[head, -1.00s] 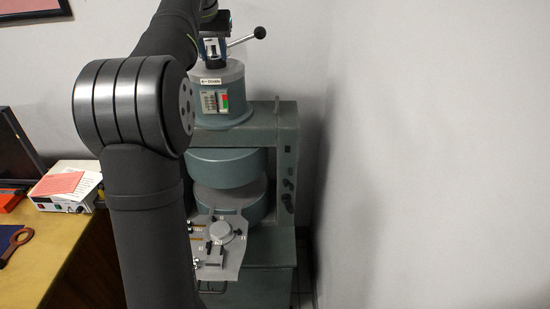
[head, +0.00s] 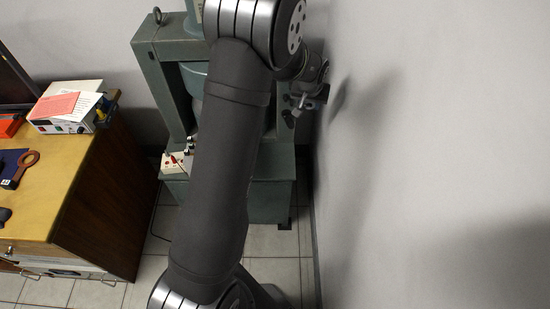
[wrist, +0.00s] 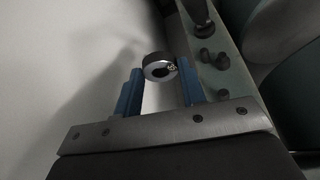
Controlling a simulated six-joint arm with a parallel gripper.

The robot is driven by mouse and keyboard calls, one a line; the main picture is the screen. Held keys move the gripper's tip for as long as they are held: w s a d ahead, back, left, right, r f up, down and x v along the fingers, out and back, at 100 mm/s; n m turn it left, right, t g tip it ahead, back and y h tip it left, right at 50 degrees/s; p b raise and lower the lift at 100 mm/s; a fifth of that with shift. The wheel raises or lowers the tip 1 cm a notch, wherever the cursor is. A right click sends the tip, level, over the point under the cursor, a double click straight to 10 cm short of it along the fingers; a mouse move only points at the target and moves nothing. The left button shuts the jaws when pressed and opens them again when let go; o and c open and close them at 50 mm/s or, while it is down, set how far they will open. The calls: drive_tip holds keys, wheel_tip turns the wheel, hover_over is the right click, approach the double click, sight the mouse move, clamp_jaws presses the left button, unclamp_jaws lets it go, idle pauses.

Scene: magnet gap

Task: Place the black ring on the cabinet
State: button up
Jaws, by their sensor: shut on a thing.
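The black ring (wrist: 160,66) has a bright metal inner face and sits between the two blue fingertips of my gripper (wrist: 161,76) in the wrist view. My gripper is shut on it. In the head view my gripper (head: 300,104) is at the right side of the green machine, close to the white wall; the ring cannot be made out clearly there. The wooden cabinet (head: 108,215), with drawers at its front, stands at the left, well apart from my gripper.
The green magnet machine (head: 160,75) stands behind my arm, partly hidden by it. Its side panel with black knobs (wrist: 207,57) is close to the gripper.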

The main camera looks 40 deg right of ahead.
drive_tip(key=s+a+f+m, duration=0.1)
drive_tip(key=s+a+f, duration=0.2)
drive_tip(key=f, duration=0.6)
drive_tip(key=s+a+f+m, duration=0.1)
drive_tip(key=s+a+f, duration=0.25)
drive_tip(key=f, duration=0.55)
hover_over(283, 160)
drive_tip(key=a, duration=0.2)
drive_tip(key=shift+g, duration=0.3)
drive_tip(key=f, duration=0.7)
drive_tip(key=shift+s+d, duration=0.2)
drive_tip(key=shift+s, duration=0.1)
drive_tip(key=shift+f, duration=1.95)
drive_tip(key=o, duration=0.6)
drive_tip(key=shift+f, duration=0.1)
drive_tip(key=o, duration=0.5)
drive_tip(key=v, duration=1.2)
drive_tip(key=shift+a, duration=0.2)
